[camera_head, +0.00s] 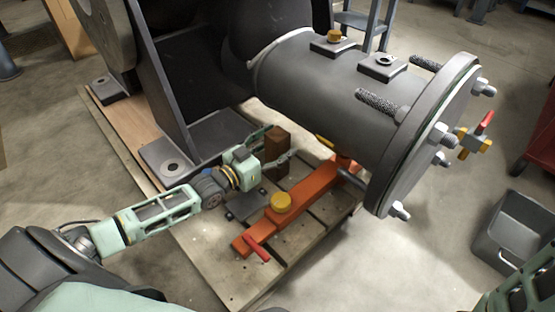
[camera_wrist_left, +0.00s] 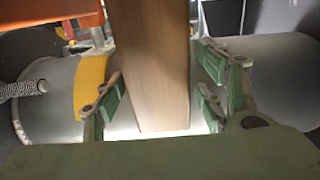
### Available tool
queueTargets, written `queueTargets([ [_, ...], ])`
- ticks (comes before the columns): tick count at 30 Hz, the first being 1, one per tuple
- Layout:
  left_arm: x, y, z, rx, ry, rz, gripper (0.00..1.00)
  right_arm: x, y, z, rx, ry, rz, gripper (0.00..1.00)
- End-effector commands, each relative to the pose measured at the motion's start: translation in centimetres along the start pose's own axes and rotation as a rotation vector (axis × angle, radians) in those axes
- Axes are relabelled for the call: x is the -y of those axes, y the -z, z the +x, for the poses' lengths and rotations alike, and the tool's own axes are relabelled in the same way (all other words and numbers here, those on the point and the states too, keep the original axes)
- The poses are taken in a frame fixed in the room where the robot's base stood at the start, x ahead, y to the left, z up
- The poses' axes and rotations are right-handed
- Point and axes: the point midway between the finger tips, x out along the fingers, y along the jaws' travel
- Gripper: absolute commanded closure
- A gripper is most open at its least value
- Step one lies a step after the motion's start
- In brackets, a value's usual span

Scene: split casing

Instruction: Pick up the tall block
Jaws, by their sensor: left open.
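The tall block (camera_head: 277,142) is a brown wooden post standing upright on the pallet, beside the orange jack. In the left wrist view the block (camera_wrist_left: 150,60) fills the middle. My left gripper (camera_head: 275,150) is open at the block. In the left wrist view one finger of this gripper (camera_wrist_left: 160,92) is on each side of the block, with gaps on both sides. The block's foot is partly hidden behind the gripper in the head view. My right gripper is not in view.
An orange jack beam (camera_head: 300,204) with a yellow cap and red handle lies right of the block. A large grey flanged cylinder (camera_head: 335,95) overhangs behind. A dark upright plate (camera_head: 165,75) stands left. A grey bin (camera_head: 515,235) is far right.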

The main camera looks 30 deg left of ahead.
Motion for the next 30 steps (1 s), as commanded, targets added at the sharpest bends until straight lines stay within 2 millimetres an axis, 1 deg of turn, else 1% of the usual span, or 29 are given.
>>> queueTargets([
  [7, 0.01, 0.09, 0.10, 0.000, 0.000, 0.000, 0.36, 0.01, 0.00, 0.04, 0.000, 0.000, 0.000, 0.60],
  [26, 0.01, 0.07, 0.07, 0.000, 0.000, -0.001, 0.91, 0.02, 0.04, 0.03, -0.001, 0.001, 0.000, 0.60],
  [27, 0.02, 0.22, 0.11, -0.003, 0.000, 0.000, 0.93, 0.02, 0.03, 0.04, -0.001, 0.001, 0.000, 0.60],
  [30, 0.02, 0.22, 0.10, -0.003, 0.000, 0.000, 0.93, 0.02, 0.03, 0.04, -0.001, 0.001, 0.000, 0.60],
])
